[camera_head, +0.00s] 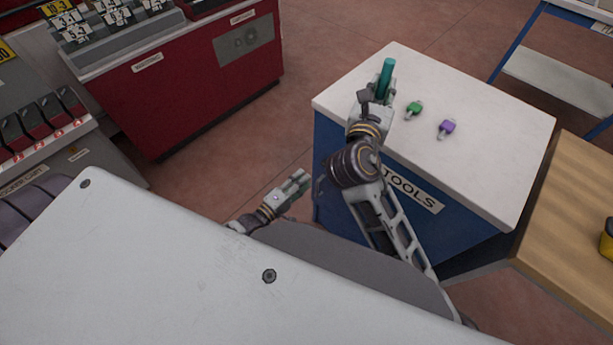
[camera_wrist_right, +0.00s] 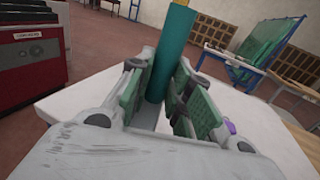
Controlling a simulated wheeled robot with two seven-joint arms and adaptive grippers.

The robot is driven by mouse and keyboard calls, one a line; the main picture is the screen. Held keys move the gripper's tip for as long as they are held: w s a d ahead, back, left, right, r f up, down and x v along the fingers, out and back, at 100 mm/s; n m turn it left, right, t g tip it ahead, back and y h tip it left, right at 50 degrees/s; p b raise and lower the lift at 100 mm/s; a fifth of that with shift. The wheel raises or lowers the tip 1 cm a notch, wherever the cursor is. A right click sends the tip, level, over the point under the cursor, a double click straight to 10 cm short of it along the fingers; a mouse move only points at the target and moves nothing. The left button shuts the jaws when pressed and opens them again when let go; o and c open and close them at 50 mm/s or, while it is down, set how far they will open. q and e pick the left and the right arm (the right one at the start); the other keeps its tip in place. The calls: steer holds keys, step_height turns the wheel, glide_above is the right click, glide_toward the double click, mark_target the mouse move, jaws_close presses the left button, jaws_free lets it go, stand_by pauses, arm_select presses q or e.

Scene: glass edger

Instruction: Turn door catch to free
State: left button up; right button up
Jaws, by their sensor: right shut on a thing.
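My right gripper (camera_head: 376,95) is over the far left part of the white-topped tools table. It is shut on a teal cylinder (camera_head: 387,75), which stands upright between its fingers. In the right wrist view the teal cylinder (camera_wrist_right: 173,50) rises between the green-padded fingers of the right gripper (camera_wrist_right: 163,85); its lower end is partly hidden. My left gripper (camera_head: 297,184) is low over the floor gap, left of the table, with nothing seen in it; its opening is unclear. I cannot make out a door catch in either view.
The tools table (camera_head: 480,170) also bears a green piece (camera_head: 414,109) and a purple piece (camera_head: 447,128). A red cabinet (camera_head: 210,80) stands at the upper left. A wooden bench (camera_head: 575,215) is at the right. Open floor (camera_head: 320,50) lies between cabinet and table.

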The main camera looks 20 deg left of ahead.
arm_select(q)
steer(key=shift+v, duration=1.4)
steer(key=shift+s, duration=0.1)
